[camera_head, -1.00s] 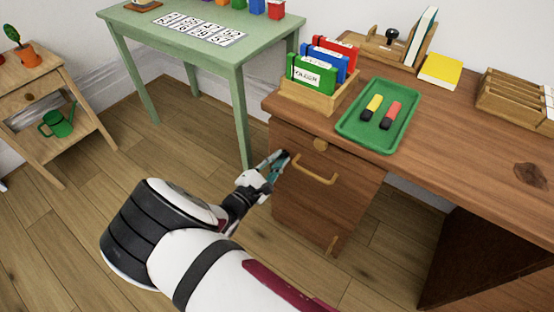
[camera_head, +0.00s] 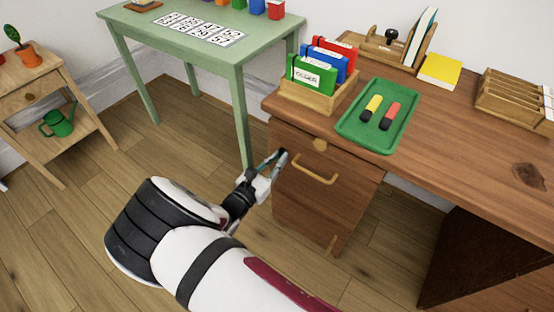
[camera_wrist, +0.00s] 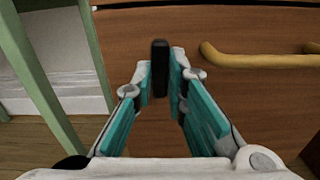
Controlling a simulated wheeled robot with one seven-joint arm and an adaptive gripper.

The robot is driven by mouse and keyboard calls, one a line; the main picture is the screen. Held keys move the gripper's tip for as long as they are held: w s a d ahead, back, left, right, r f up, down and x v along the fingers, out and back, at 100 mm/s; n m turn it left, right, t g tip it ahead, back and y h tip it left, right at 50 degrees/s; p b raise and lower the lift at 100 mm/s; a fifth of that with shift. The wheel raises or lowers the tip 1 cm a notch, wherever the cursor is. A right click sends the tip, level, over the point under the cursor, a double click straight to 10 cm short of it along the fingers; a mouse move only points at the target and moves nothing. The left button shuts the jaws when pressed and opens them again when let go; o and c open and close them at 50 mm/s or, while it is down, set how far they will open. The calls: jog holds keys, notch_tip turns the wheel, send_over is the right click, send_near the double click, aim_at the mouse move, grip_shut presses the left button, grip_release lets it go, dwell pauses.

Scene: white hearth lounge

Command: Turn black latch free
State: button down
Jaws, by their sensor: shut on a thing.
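The black latch (camera_wrist: 160,58) shows in the wrist view as a narrow dark upright bar on the brown wooden front of the desk cabinet (camera_wrist: 230,30). My gripper (camera_wrist: 162,88) is shut on the latch, with its teal-lined fingers on either side of it.
The green table's leg (camera_head: 241,120) stands close to the left of my gripper. On the desk are a wooden box of binders (camera_head: 289,97) and a green tray (camera_head: 350,136). The floor in front is clear.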

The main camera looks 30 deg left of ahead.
jog(key=shift+s+f+n, duration=0.1)
jog(key=shift+n, duration=0.3)
jog(key=c, duration=1.6)
grip_release()
notch_tip(320, 180, up, 10)
jog(key=shift+r, duration=0.1)
